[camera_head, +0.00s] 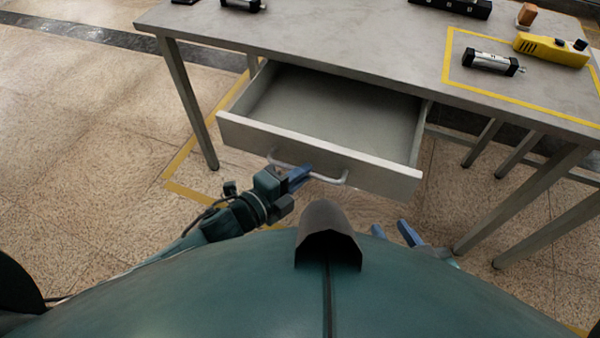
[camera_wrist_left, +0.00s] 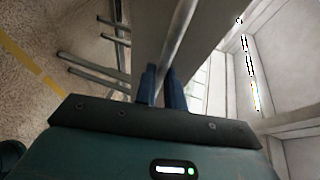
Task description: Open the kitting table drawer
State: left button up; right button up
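The kitting table (camera_head: 330,40) has a grey top, and its drawer (camera_head: 330,110) stands pulled well out toward me. The drawer's inside looks empty. A pale bar handle (camera_head: 325,178) runs across the drawer front. My left gripper (camera_head: 300,178) is at the left half of this handle. In the left wrist view the blue fingers of my left gripper (camera_wrist_left: 163,88) sit close on either side of the handle bar (camera_wrist_left: 176,40). My right gripper (camera_head: 394,232) is low, apart from the drawer, its blue fingers spread with nothing visible between them; my body hides part of it.
On the tabletop are a yellow tool (camera_head: 550,50), a silver-and-black cylinder (camera_head: 492,62) inside a yellow outline, an orange-brown block (camera_head: 527,14) and a black case (camera_head: 452,7). Table legs (camera_head: 187,105) stand left and right of the drawer. The floor at left is clear.

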pick_arm(q)
jog(key=o, duration=0.4)
jog(key=shift+o, duration=0.2)
jog(key=v, duration=1.3)
pick_arm(e)
jog(key=shift+w, duration=0.1)
jog(key=shift+r, duration=0.1)
